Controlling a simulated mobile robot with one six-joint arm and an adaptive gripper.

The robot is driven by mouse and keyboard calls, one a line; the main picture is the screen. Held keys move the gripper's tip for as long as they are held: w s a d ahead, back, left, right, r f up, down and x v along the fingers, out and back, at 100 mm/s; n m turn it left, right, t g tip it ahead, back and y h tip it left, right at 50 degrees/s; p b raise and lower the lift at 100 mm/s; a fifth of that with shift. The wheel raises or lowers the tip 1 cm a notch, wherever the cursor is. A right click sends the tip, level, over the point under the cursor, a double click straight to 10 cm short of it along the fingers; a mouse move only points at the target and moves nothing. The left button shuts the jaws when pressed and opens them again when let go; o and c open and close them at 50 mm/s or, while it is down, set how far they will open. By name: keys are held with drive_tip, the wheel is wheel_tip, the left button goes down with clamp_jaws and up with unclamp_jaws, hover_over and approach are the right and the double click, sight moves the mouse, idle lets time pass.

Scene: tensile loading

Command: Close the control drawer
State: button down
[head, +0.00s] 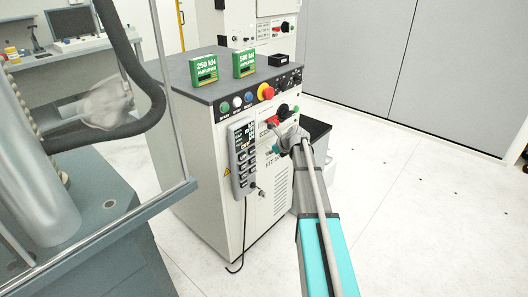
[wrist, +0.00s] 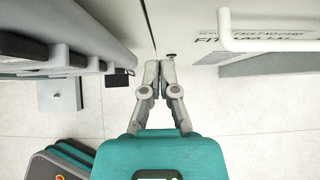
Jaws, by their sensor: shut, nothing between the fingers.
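The white control cabinet (head: 227,218) stands in the middle of the head view, with a dark grey top. Its front carries coloured buttons, a red-and-yellow emergency stop (head: 266,92) and a hanging keypad (head: 242,158). The wrist view shows a panel lettered "FIT" (wrist: 238,57) and a white bar handle (wrist: 265,45) at upper right. I cannot tell how far the drawer is out; my gripper hides part of this front. My gripper (head: 274,143) is before the cabinet's right front. In the wrist view my gripper (wrist: 160,68) is shut and empty, left of the handle.
Two green amplifier boxes (head: 204,70) (head: 244,63) and a small black box (head: 281,60) sit on the cabinet top. A dark open-looking box (head: 318,133) is at its right side. A grey machine (head: 105,225) stands at left. Floor at right is clear.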

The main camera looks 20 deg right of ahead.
drive_tip(key=p+v, duration=0.4)
drive_tip(key=v, duration=0.3)
drive_tip(key=shift+s+r+p, duration=0.15)
drive_tip(key=shift+s+p, duration=0.05)
drive_tip(key=shift+p, duration=0.1)
drive_tip(key=shift+d, duration=0.15)
drive_tip(key=s+a+f+n+g, duration=0.2)
drive_tip(key=s+a+n, duration=0.4)
drive_tip(key=a+n, duration=0.2)
drive_tip(key=s+a+f+n+g, duration=0.2)
drive_tip(key=s+a+n+g, duration=0.1)
drive_tip(key=s+a+n, duration=0.45)
drive_tip(key=s+a+n+g+h, duration=0.2)
drive_tip(key=s+a+n, duration=0.2)
drive_tip(key=s+n, duration=0.3)
drive_tip(key=s+a+n+g+h, duration=0.1)
drive_tip(key=s+a+n+h, duration=0.1)
drive_tip(key=s+a+n, duration=0.4)
wheel_tip(320, 180, up, 16)
drive_tip(key=d+n+p, duration=0.2)
drive_tip(key=p, duration=1.5)
drive_tip(key=shift+s+r+p, duration=0.2)
drive_tip(key=shift+s+p, duration=0.2)
drive_tip(key=shift+s, duration=0.1)
